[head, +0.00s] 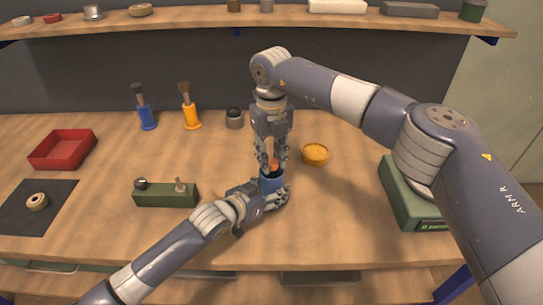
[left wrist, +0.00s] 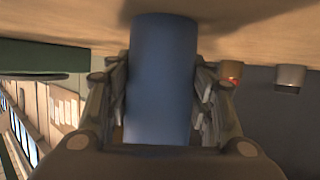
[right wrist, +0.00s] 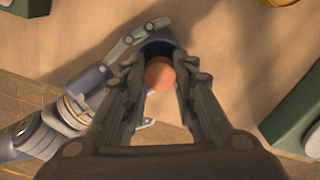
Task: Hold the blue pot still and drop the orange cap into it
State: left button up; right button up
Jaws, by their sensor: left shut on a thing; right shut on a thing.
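The blue pot (head: 271,184) stands on the wooden table, and my left gripper (head: 277,196) is shut around its sides. In the left wrist view the blue pot (left wrist: 163,80) fills the space between the two fingers. My right gripper (head: 271,165) points down from above and is shut on the orange cap (head: 273,167). In the right wrist view the orange cap (right wrist: 159,73) sits between the fingertips, over the dark opening of the blue pot (right wrist: 157,47). The fingers hide part of the cap, and I cannot tell whether it is below the rim.
A yellow-orange round container (head: 315,154) stands right of the pot. A green block with knobs (head: 165,194) lies left, and a green device (head: 411,195) right. Brushes in blue (head: 147,117) and yellow (head: 191,115) holders, a grey cup (head: 234,118) and a red tray (head: 62,149) stand farther back.

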pick_arm(q)
jog(key=shift+f, duration=0.1)
pick_arm(e)
jog(key=shift+f, duration=0.3)
dwell(0.7)
jog(key=o, duration=1.2)
jog(key=shift+r, duration=0.2)
jog(key=shift+r, duration=2.35)
pick_arm(q)
jog(key=o, duration=1.1)
jog(key=shift+o, duration=0.2)
